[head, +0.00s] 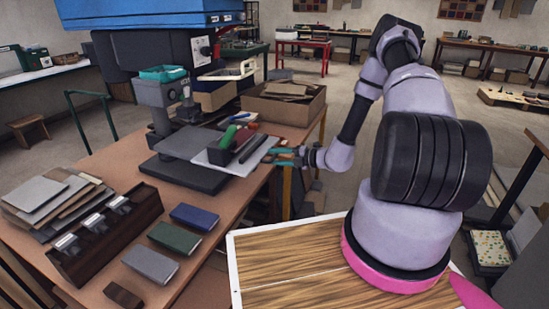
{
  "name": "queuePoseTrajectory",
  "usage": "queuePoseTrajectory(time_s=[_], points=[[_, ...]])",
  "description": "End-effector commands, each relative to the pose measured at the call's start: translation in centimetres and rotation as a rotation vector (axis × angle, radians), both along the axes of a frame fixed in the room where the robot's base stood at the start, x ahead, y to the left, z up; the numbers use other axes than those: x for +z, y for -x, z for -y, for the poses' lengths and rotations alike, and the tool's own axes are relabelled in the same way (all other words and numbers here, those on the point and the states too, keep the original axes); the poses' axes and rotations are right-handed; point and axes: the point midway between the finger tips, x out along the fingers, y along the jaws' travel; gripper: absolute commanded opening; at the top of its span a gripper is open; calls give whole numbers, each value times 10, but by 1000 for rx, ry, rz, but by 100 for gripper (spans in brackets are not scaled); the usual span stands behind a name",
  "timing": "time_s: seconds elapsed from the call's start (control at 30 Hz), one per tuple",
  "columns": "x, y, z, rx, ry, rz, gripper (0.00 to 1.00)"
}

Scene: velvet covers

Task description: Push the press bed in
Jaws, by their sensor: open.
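The press (165,92) stands on the wooden bench at the left, with a dark grey base plate. The press bed (246,166), a pale flat plate, sticks out to the right of the press. A dark block and a green item rest on the bed. My gripper (272,157) has teal fingers and is open. It is at the right edge of the bed, with its fingertips pointing left towards it. I cannot tell whether the fingertips touch the bed.
Blue (194,217), green (174,237) and grey (151,264) covers lie on the bench front. A dark rack (105,238) and stacked boards (50,200) are to their left. A cardboard box (284,108) with boards stands behind the bed.

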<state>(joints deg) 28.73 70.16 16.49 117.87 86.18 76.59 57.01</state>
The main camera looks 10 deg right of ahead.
Motion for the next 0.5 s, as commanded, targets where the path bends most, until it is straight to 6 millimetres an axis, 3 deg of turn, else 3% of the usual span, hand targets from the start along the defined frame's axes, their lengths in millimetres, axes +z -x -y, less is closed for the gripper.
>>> queuePoseTrajectory(time_s=[0.37, 0.4, 0.5], points=[[-2, -5, -7, 0, 0, 0, 47], [-2, -5, -7, 0, 0, 0, 43], [-2, -5, -7, 0, 0, 0, 5]])
